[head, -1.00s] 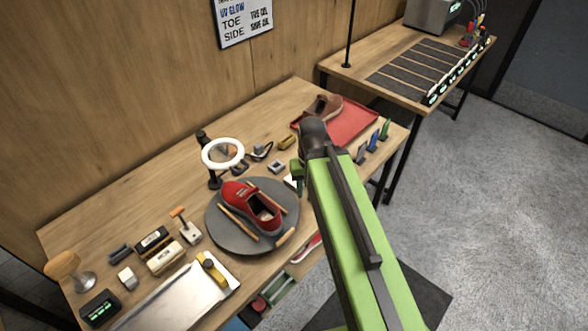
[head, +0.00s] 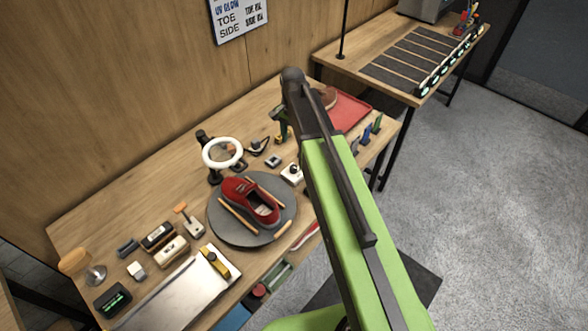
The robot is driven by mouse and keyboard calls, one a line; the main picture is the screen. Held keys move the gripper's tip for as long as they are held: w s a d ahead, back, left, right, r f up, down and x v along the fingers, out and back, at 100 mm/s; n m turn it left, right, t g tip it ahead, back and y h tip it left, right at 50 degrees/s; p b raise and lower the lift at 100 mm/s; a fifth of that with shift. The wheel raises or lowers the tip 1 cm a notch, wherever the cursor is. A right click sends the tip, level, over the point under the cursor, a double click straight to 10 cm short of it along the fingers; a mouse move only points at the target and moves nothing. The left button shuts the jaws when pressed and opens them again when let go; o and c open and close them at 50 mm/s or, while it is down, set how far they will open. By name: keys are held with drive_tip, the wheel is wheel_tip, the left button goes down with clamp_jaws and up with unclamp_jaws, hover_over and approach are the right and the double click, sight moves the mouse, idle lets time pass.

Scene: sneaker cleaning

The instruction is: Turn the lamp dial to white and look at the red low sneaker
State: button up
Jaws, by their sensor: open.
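The red low sneaker (head: 238,188) lies on the round grey turntable (head: 223,229), its opening facing up. A ring lamp (head: 208,148) with a white ring stands just behind it. A small white box with a dark knob (head: 292,172), which looks like the lamp dial, sits right of the turntable; the knob's setting is too small to read. My gripper (head: 280,128) is above the back of the bench, behind the white box and apart from it. It is open and seems empty, its fingers small and partly hidden by my arm.
A red tray (head: 352,112) with a brown shoe (head: 330,97) lies behind my arm. Brushes (head: 171,251), a metal tray (head: 185,292) and a small display (head: 113,299) fill the front left. Bare wood (head: 130,205) shows at the back left.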

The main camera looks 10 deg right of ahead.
sight(293, 167)
wheel_tip(293, 167, down, 14)
drive_tip(key=b, duration=1.2)
drive_tip(key=shift+f+b, duration=0.1)
drive_tip(key=shift+b, duration=0.3)
clamp_jaws()
